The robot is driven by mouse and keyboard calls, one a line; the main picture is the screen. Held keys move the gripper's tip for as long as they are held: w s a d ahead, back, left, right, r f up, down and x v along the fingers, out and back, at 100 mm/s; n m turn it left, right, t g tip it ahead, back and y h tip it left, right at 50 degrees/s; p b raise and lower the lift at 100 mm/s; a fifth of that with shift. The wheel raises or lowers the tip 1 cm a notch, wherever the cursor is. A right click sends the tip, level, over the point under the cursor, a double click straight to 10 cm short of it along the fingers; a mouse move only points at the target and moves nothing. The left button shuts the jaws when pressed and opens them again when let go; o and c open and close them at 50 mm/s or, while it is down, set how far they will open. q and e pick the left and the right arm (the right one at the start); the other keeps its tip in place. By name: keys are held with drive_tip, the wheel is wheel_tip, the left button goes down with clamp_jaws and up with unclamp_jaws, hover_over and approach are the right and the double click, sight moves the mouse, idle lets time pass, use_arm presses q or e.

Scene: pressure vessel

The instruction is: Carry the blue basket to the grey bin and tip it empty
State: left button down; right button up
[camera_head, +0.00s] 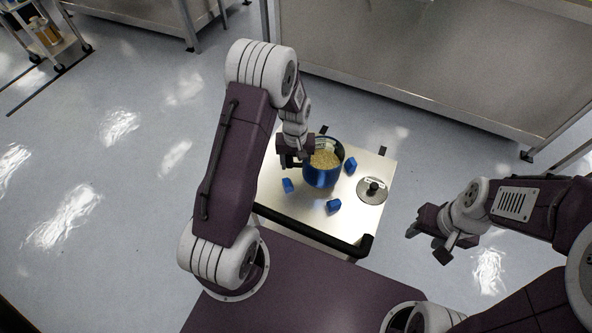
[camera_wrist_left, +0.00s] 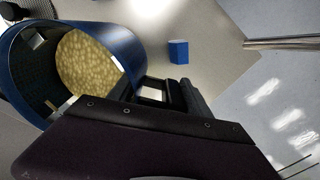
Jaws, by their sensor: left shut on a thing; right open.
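The blue basket (camera_head: 321,176), a round pot-like vessel holding pale yellow contents, is upright at or just above the pale cart top (camera_head: 345,215). I cannot tell whether its base touches. My left gripper (camera_head: 293,160) is shut on the basket at its left side. In the left wrist view the basket (camera_wrist_left: 122,42) fills the upper left, and the yellow contents show inside; the exact grip point is partly hidden by the gripper (camera_wrist_left: 165,92). My right gripper (camera_head: 427,244) is open and empty, right of the cart. I make out no grey bin.
Blue blocks stand around the basket: one at left (camera_head: 287,185), one at front (camera_head: 333,206), one at right (camera_head: 351,165). A round metal lid with a dark knob (camera_head: 373,189) lies at the cart's right.

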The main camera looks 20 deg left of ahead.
sight(295, 166)
use_arm(q)
drive_tip(key=shift+a+f+b, duration=0.1)
drive_tip(key=shift+f+b, duration=0.25)
drive_tip(key=shift+f, duration=1.75)
drive_tip(key=shift+f, duration=0.15)
drive_tip(key=shift+c, duration=2.3)
unclamp_jaws()
wheel_tip(295, 166, up, 12)
drive_tip(key=r+p, duration=0.1)
drive_tip(key=p, duration=0.1)
drive_tip(key=s+d+r+m, duration=0.1)
drive_tip(key=s+r+m, duration=0.1)
drive_tip(key=s, duration=0.5)
drive_tip(key=s+d+r+m+t, duration=0.1)
drive_tip(key=s+d+r+m, duration=0.1)
drive_tip(key=s, duration=0.5)
drive_tip(key=shift+d+r, duration=0.25)
drive_tip(key=shift+r, duration=0.15)
